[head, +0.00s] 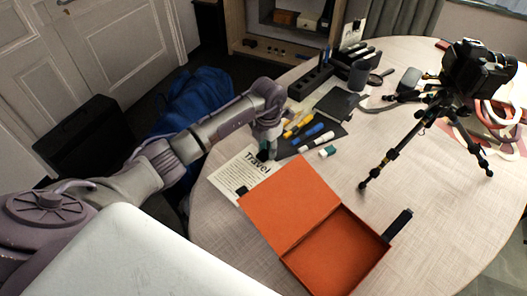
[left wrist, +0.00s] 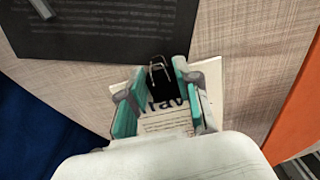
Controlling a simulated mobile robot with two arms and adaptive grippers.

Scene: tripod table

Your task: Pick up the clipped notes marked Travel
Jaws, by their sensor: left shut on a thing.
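The clipped notes marked Travel (head: 240,178) are a white sheet stack with printed lines, beside the orange box at the near left of the table. My left gripper (head: 265,152) is at their far end, by the Travel heading. In the left wrist view the gripper's teal pads (left wrist: 155,100) stand on both sides of the black binder clip (left wrist: 158,82), shut on the notes at the clip end. The pads and wrist hide part of the heading and page. I cannot tell whether the notes touch the table. My right gripper is not in view.
The open orange box (head: 290,205) lies close to the notes. A dark mat (head: 322,128) with several markers lies beyond the gripper. A small white-and-green block (head: 327,151) sits nearby. A camera (head: 478,70) on a black tripod (head: 425,120) stands at the right. The table middle is fairly clear.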

